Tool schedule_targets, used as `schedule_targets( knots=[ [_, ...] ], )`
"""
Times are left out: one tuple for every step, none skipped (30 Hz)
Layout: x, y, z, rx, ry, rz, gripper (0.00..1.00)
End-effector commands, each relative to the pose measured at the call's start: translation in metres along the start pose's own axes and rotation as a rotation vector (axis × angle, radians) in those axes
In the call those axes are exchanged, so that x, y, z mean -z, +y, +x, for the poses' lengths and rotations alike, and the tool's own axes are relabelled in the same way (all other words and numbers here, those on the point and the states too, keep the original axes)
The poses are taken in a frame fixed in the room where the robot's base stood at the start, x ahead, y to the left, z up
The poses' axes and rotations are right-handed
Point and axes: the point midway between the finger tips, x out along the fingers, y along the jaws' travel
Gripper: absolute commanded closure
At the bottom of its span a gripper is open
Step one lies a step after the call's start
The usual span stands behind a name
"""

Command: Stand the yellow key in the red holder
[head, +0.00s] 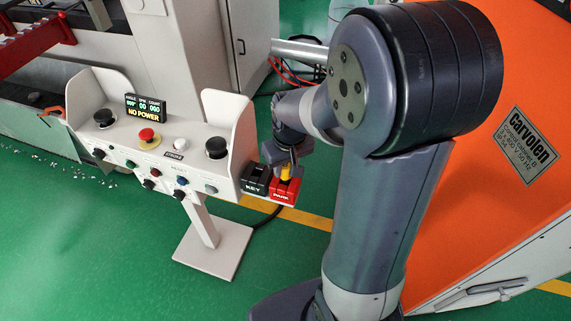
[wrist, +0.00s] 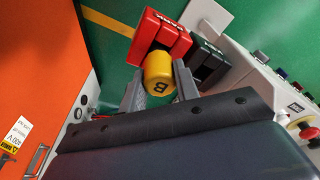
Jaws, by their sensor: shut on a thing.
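The yellow key (wrist: 158,72), marked with a letter B, is between the two fingers of my gripper (wrist: 160,92) in the wrist view. My gripper is shut on it. In the head view the key (head: 286,172) shows as a small yellow patch under my gripper (head: 286,160), at the red holder. The red holder (wrist: 155,34), labelled PARK, lies just beyond the key in the wrist view; it also shows in the head view (head: 284,190). The key's lower end is hidden, so I cannot tell how deep it sits in the holder.
A black holder labelled KEY (head: 254,180) stands directly left of the red one. The white control box (head: 215,180) on a pedestal carries several knobs and buttons, and its display reads NO POWER. An orange cabinet (head: 500,200) stands to the right.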

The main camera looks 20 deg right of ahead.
Motion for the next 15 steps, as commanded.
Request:
schedule_targets(
  knots=[
    [0.0001,0.0000,-0.0002,0.000,0.000,0.000,0.94],
    [0.0001,0.0000,-0.0002,0.000,0.000,0.000,0.69],
    [0.0001,0.0000,-0.0002,0.000,0.000,0.000,0.66],
    [0.0001,0.0000,-0.0002,0.000,0.000,0.000,0.64],
    [0.0001,0.0000,-0.0002,0.000,0.000,0.000,0.61],
    [0.0001,0.0000,-0.0002,0.000,0.000,0.000,0.58],
    [0.0001,0.0000,-0.0002,0.000,0.000,0.000,0.55],
    [0.0001,0.0000,-0.0002,0.000,0.000,0.000,0.53],
    [0.0001,0.0000,-0.0002,0.000,0.000,0.000,0.50],
    [0.0001,0.0000,-0.0002,0.000,0.000,0.000,0.47],
    [0.0001,0.0000,-0.0002,0.000,0.000,0.000,0.45],
    [0.0001,0.0000,-0.0002,0.000,0.000,0.000,0.45],
    [0.0001,0.0000,-0.0002,0.000,0.000,0.000,0.45],
    [0.0001,0.0000,-0.0002,0.000,0.000,0.000,0.45],
    [0.0001,0.0000,-0.0002,0.000,0.000,0.000,0.45]
  ],
)
